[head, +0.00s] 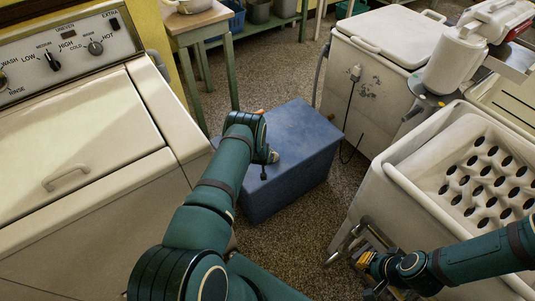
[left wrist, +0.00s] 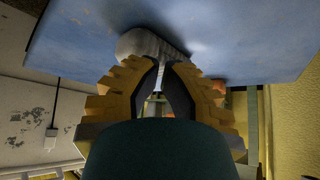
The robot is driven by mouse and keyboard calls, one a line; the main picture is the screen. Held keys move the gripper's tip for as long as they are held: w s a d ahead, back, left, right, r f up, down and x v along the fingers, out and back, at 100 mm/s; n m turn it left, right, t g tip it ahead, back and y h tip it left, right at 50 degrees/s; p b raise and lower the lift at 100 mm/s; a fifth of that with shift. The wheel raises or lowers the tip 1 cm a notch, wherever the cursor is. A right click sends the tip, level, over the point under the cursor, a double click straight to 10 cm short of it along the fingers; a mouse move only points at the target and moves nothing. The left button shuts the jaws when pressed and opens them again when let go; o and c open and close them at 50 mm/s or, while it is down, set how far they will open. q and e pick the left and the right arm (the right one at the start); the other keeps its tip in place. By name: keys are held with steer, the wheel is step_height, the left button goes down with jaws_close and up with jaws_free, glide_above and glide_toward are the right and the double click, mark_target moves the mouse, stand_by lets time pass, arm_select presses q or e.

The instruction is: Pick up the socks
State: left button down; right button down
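A pale grey-white sock (left wrist: 150,44) lies against the top of the blue box (head: 296,135) in the left wrist view. My left gripper (left wrist: 162,68) is at the box top, with its yellow fingers drawn close together and a narrow strip of the pale cloth between their tips. In the head view my left wrist hides most of this gripper; a small pale bit (head: 273,157) shows beside it. My right gripper (head: 366,262) is low at the right, by the white tub, away from the box; its finger opening is unclear.
A white washer (head: 75,175) stands at the left. A white tub with a perforated insert (head: 410,190) and a lidded white machine (head: 365,85) stand at the right. A small wooden table (head: 196,22) is behind. Speckled floor (head: 285,245) is open around the box.

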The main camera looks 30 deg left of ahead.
arm_select(q)
steer(key=w, duration=0.1)
steer(key=w+a+b, duration=0.1)
steer(key=w, duration=0.2)
steer(key=shift+w+a+f+b, duration=0.1)
steer(key=shift+a+b, duration=0.2)
steer(key=shift+a, duration=0.1)
steer(key=shift+f, duration=0.7)
steer(key=shift+s+d+f, duration=0.1)
steer(key=shift+s, duration=0.1)
